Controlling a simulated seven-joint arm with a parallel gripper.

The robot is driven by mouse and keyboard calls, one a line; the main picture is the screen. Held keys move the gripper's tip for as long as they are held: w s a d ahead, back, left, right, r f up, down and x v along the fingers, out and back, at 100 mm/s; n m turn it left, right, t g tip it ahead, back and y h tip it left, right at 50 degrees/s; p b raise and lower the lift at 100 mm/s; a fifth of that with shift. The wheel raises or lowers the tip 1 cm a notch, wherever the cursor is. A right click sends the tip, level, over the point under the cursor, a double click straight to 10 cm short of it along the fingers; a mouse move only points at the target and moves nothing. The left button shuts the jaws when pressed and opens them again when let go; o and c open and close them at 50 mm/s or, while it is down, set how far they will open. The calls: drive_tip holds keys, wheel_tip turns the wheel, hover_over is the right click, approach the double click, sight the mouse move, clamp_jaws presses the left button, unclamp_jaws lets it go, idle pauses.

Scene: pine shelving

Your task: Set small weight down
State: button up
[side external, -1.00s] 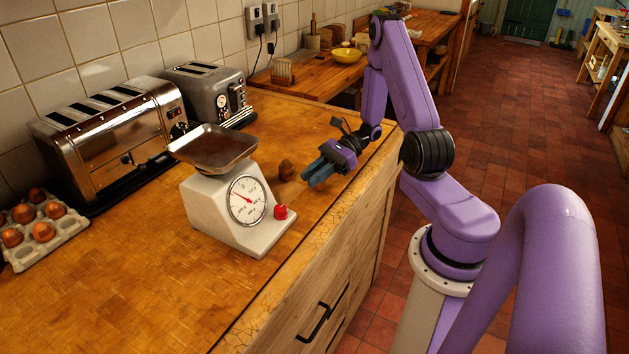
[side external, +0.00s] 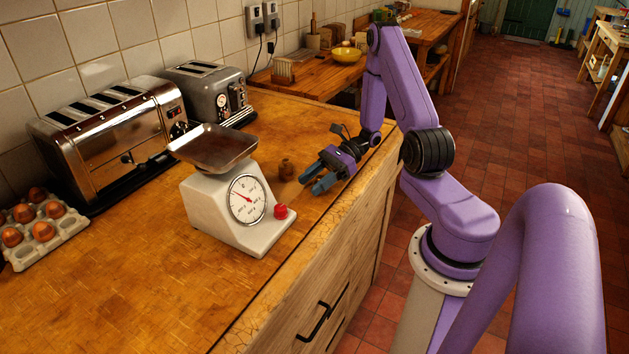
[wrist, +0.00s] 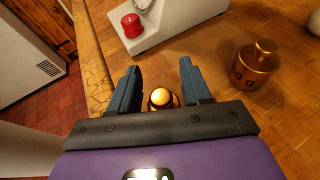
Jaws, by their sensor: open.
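A small brass weight (wrist: 162,98) shows in the wrist view between the two fingers, close to the palm, with a gap on each side. It appears to stand on the counter; its lower part is hidden behind my gripper's body. I cannot make it out in the side view. My gripper (side external: 311,184) is open and low over the wooden counter near its front edge; its spread fingers also show in the wrist view (wrist: 160,72). A larger brass weight (wrist: 254,65) stands upright to the right of the fingers; in the side view it is the dark weight (side external: 287,169) behind the gripper.
A white kitchen scale (side external: 235,212) with a metal pan (side external: 213,148) and red knob (side external: 281,212) stands left of my gripper. Two toasters (side external: 112,140) (side external: 208,92) line the wall. An egg tray (side external: 45,243) sits far left. The front counter is clear.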

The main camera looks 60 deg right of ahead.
drive_tip(key=v, duration=1.1)
drive_tip(key=shift+s+d+r, duration=0.1)
drive_tip(key=shift+d+r, duration=0.2)
drive_tip(key=shift+r, duration=0.05)
drive_tip(key=s+a+r+n+g+h, duration=0.2)
drive_tip(key=a+r+n+g+h, duration=0.1)
drive_tip(key=a+n+g, duration=0.45)
drive_tip(key=s+a+r+n+g+h, duration=0.15)
drive_tip(key=a+n+g+h, duration=0.25)
drive_tip(key=a+n, duration=0.6)
drive_tip(key=s+a+r+n+t+h, duration=0.2)
drive_tip(key=s+a+n, duration=0.3)
drive_tip(key=n, duration=0.4)
drive_tip(key=s+a+r+n+t+h, duration=0.3)
drive_tip(key=s+a+r+n+t, duration=0.1)
drive_tip(key=s+n, duration=0.3)
drive_tip(key=shift+s+a+n+h, duration=0.2)
drive_tip(key=shift+a+n+h, duration=0.1)
drive_tip(key=shift+a+n, duration=0.5)
